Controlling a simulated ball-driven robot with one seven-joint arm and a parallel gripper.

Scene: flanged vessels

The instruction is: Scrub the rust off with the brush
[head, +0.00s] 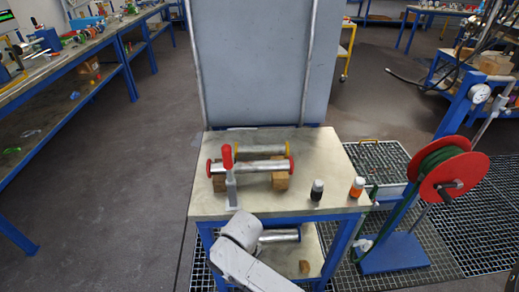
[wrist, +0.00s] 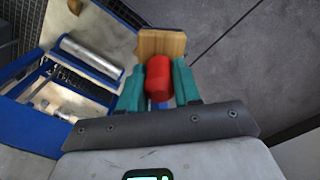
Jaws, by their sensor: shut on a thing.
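My gripper (wrist: 158,88) has its green fingers shut on the red handle of a brush (wrist: 158,76). A wooden block, seemingly the brush's head, shows just beyond the handle; its bristles are hidden. In the head view my fingers and the brush cannot be made out; my arm is low at the table's front edge. A steel pipe vessel with red end flanges (head: 258,166) lies across wooden blocks on the table. Another pipe with yellow ends (head: 262,149) lies behind it. I cannot make out rust on either.
A red-handled upright clamp (head: 228,163) stands before the pipes' left part. A dark bottle (head: 317,190) and an orange one (head: 357,187) stand at the table's right. A red hose reel (head: 455,176) is right of the table (head: 215,205). A metal cylinder (head: 280,236) lies below the tabletop.

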